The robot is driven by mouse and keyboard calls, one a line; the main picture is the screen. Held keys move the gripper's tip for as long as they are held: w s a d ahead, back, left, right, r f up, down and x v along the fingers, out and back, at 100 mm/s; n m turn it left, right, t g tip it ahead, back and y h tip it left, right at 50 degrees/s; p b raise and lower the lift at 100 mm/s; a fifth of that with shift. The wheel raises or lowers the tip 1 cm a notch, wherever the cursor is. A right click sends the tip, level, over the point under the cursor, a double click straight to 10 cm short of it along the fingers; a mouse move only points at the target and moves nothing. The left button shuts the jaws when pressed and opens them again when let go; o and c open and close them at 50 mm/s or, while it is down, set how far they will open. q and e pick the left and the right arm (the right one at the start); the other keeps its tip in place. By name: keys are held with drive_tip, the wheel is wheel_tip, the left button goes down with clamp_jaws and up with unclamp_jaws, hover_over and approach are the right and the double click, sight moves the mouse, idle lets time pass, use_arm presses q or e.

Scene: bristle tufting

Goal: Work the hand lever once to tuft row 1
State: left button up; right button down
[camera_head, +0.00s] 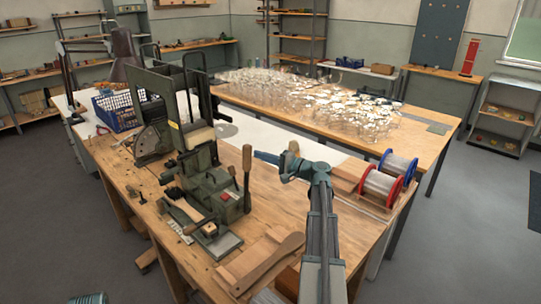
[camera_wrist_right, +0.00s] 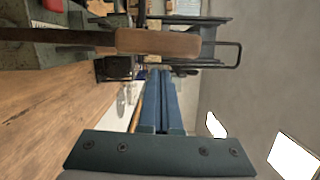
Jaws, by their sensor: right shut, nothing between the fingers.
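The green tufting machine (camera_head: 212,185) stands on the wooden bench. Its hand lever, a dark rod with a wooden grip (camera_head: 247,160), stands roughly upright at the machine's right side. The lever also crosses the top of the right wrist view, where its grip (camera_wrist_right: 158,42) lies sideways. My right gripper (camera_head: 262,156) is just right of the lever, its fingers pointing left towards the grip. In the right wrist view its blue fingers (camera_wrist_right: 158,72) are closed together and empty, with the grip just past the tips. Contact cannot be told. My left gripper is not in view.
A wooden brush back (camera_head: 268,265) lies at the bench's front. Two wire spools, with a blue (camera_head: 411,167) and a red (camera_head: 364,180) flange, stand to the right. A blue basket (camera_head: 118,110) is behind left. Many glass items (camera_head: 350,110) cover the far table.

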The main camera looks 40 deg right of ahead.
drive_tip(key=shift+a, duration=0.5)
